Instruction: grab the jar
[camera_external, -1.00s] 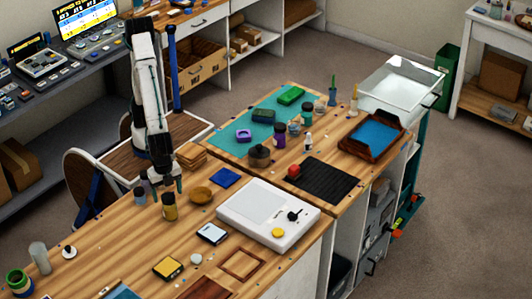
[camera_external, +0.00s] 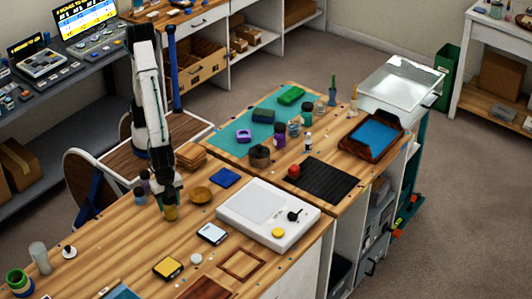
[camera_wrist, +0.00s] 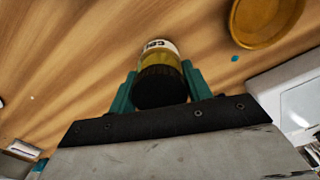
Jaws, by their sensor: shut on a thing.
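The jar (camera_external: 170,212) stands on the wooden bench, with yellow contents. In the wrist view the jar (camera_wrist: 160,58) shows a dark lid, a yellow body and a white label with dark letters. My gripper (camera_external: 169,196) is lowered over the jar from above. In the wrist view its teal fingers (camera_wrist: 160,85) are on both sides of the lid and shut on it. The jar's base looks to be at the bench top; I cannot tell whether it is lifted.
A round wooden bowl (camera_external: 200,195) is just right of the jar. Small dark-lidded bottles (camera_external: 141,192) stand close on the left. A blue square (camera_external: 225,178) and a white scale-like device (camera_external: 268,212) lie farther right.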

